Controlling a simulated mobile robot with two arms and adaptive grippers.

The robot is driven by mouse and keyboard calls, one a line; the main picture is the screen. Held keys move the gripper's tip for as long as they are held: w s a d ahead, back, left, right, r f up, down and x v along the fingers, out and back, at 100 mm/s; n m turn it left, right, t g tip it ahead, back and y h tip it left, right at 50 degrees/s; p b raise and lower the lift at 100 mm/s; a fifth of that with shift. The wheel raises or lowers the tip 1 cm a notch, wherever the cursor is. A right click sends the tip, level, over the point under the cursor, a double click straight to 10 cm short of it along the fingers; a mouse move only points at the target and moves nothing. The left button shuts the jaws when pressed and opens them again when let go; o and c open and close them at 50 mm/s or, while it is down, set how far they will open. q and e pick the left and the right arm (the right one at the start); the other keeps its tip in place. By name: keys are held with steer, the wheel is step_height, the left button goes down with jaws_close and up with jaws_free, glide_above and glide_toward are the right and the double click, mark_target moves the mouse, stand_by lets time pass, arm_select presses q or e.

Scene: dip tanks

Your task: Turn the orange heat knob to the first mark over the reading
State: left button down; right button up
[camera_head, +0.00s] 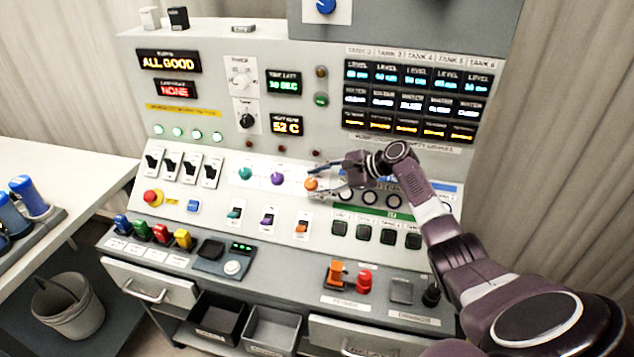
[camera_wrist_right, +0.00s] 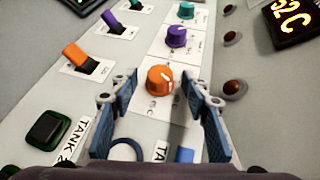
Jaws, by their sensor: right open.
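The orange heat knob (camera_head: 311,184) is on the sloped panel, right of the purple and teal knobs. In the right wrist view the orange knob (camera_wrist_right: 160,80) stands between and just beyond the fingertips, with a light pointer line on its side. My right gripper (camera_head: 318,178) is open, its fingers on either side of the knob's line; in the wrist view the right gripper (camera_wrist_right: 165,98) shows no contact with it. The heat reading display (camera_head: 287,125) shows 52 C; it is partly cut off in the wrist view (camera_wrist_right: 290,18). The marks around the knob are too small to read. My left gripper is not in view.
A purple knob (camera_head: 278,179) and a teal knob (camera_head: 245,174) sit left of the orange one. Orange, purple and teal rocker switches (camera_head: 302,226) lie below. Black buttons (camera_head: 364,232) are close on the right.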

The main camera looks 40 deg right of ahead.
steer(key=v, duration=1.2)
steer(key=shift+w+a, duration=0.1)
